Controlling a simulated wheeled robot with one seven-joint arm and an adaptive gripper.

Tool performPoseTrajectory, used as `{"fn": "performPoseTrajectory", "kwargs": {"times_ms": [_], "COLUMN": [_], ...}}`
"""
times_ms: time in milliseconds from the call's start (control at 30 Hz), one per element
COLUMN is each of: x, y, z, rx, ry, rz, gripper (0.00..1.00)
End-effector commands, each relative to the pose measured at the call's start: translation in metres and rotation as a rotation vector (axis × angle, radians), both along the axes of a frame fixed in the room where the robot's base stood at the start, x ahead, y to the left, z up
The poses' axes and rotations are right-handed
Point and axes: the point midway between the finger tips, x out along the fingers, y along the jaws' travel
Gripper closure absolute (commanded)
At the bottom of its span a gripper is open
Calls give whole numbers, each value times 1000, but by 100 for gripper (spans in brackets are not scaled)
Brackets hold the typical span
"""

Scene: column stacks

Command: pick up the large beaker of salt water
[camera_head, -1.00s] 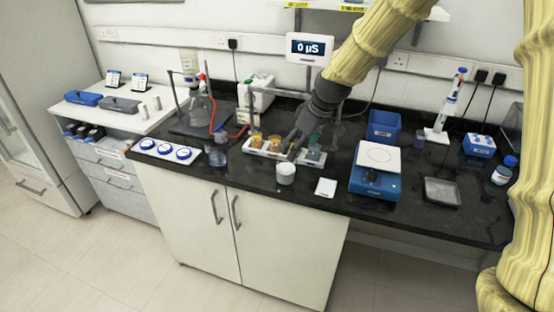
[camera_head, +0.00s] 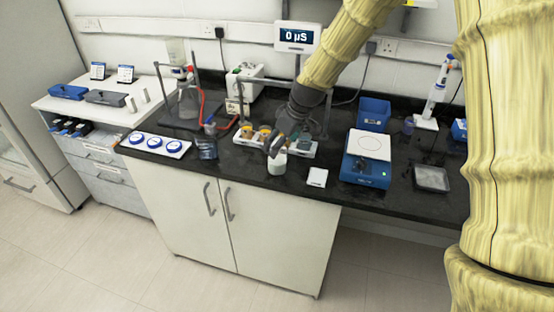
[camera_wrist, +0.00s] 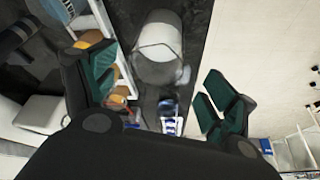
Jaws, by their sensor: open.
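A whitish beaker (camera_head: 277,164) stands upright near the front edge of the black counter. I take it for the large beaker of salt water, though no label is readable. It also shows in the wrist view (camera_wrist: 158,48), ahead of and between my finger pads, with clear glass at its near end. My gripper (camera_head: 274,145) is just above and behind the beaker in the head view and partly covers its top. In the wrist view my gripper (camera_wrist: 160,92) is open, with green pads wide apart and nothing between them. I cannot tell if a finger touches the beaker.
A rack (camera_head: 248,136) with amber-coloured containers stands close behind the beaker. A small white square (camera_head: 317,177) and a blue balance (camera_head: 366,168) lie to the right. A bluish container (camera_head: 207,149) and a tray with blue-ringed discs (camera_head: 155,144) are to the left.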

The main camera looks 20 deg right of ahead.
Motion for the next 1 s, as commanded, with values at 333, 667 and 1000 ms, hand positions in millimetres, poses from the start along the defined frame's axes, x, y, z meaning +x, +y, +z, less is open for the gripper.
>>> {"fn": "performPoseTrajectory", "kwargs": {"times_ms": [333, 667, 1000], "x": [13, 17, 17], "y": [3, 5, 5], "z": [-28, -40, -40], "rx": [0, 0, 0], "ry": [3, 1, 1], "rz": [-4, -3, -3], "gripper": [15, 15, 51]}}
